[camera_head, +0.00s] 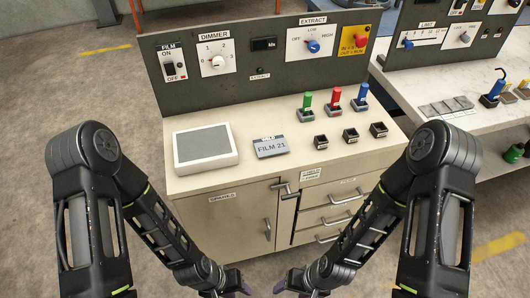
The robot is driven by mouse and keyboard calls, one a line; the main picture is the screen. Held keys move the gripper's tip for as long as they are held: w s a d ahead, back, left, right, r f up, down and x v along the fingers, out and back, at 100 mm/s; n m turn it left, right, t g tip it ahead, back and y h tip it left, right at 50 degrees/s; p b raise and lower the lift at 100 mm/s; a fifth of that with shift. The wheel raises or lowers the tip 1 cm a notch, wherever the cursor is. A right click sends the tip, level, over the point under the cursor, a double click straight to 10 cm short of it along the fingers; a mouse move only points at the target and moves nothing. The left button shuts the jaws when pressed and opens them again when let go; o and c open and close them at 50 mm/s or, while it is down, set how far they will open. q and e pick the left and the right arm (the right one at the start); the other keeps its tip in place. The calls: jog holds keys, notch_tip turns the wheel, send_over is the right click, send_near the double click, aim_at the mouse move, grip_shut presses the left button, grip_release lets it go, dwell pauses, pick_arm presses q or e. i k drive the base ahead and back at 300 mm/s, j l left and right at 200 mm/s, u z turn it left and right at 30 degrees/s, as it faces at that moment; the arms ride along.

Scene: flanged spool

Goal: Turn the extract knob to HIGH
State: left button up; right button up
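The extract knob (313,46) is a small blue knob on a white plate marked OFF, LOW and HIGH, under an EXTRACT label, on the upright dark panel. Its pointer is too small to read with certainty. My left gripper (240,287) and my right gripper (286,286) are low at the bottom edge, in front of the cabinet. Both are far below the knob and apart from it. Their fingertips are small and partly cut off, so I cannot tell whether they are open or shut.
Green, red and blue handled items stand on the cabinet top (240,124), beside a grey pad (205,146) and a FILM 21 block (270,147).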

aim_at(314, 46)
jog(key=l+z, duration=0.3)
jog(key=z, duration=0.15)
jog(key=i+l+z, duration=0.1)
jog(key=l+z, duration=0.15)
jog(key=z, duration=0.2)
jog(key=i+l+z, duration=0.15)
jog(key=z, duration=0.3)
jog(key=l, duration=0.1)
